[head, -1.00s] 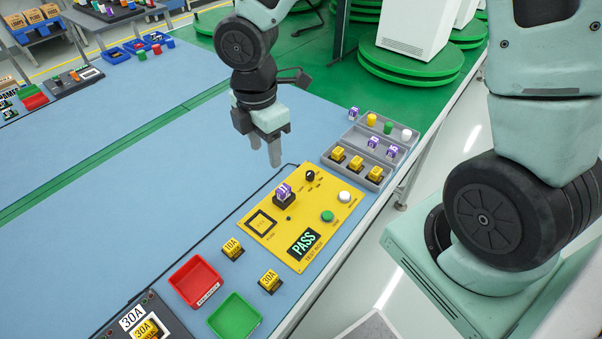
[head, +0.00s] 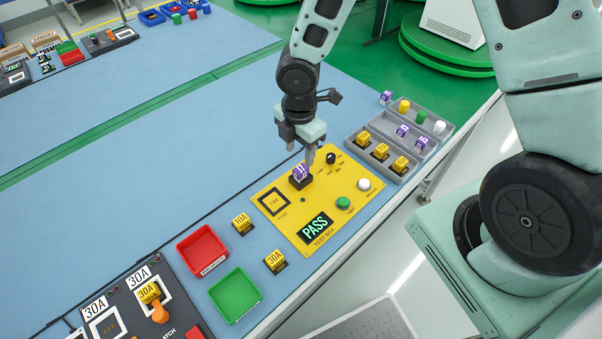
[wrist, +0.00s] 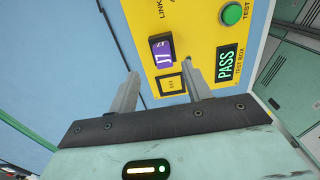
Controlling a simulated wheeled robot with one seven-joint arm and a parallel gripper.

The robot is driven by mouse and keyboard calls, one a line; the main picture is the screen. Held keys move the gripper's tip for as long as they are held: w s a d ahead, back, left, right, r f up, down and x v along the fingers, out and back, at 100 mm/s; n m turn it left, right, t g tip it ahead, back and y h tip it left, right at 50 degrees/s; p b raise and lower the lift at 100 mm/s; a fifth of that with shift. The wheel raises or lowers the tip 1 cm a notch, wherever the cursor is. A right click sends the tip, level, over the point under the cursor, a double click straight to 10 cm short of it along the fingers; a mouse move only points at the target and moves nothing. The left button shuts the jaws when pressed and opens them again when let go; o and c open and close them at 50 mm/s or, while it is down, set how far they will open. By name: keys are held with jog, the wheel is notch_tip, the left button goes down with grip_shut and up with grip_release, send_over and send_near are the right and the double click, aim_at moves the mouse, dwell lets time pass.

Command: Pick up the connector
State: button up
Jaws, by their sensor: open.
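A purple connector (head: 300,172) marked J7 sits in a dark socket on the yellow test box (head: 333,205), whose display reads PASS. In the wrist view the connector (wrist: 163,52) shows just beyond the fingertips, roughly centred between them. My gripper (head: 301,154) is open and empty, pointing down close above the connector. In the wrist view its two fingers (wrist: 161,68) are spread apart. Whether a finger touches the connector cannot be told. More purple connectors lie at the grey tray (head: 408,155), one (head: 402,130) in its middle part.
Yellow blocks marked 10A (head: 242,223) and 30A (head: 275,261) stand left of the test box. A red bin (head: 203,250) and a green bin (head: 235,295) are nearer. Black panels with a 30A block are at lower left.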

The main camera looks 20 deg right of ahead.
aim_at(301, 168)
jog(key=f, duration=0.5)
jog(key=shift+s+f, duration=0.25)
jog(key=shift+f, duration=0.1)
grip_shut()
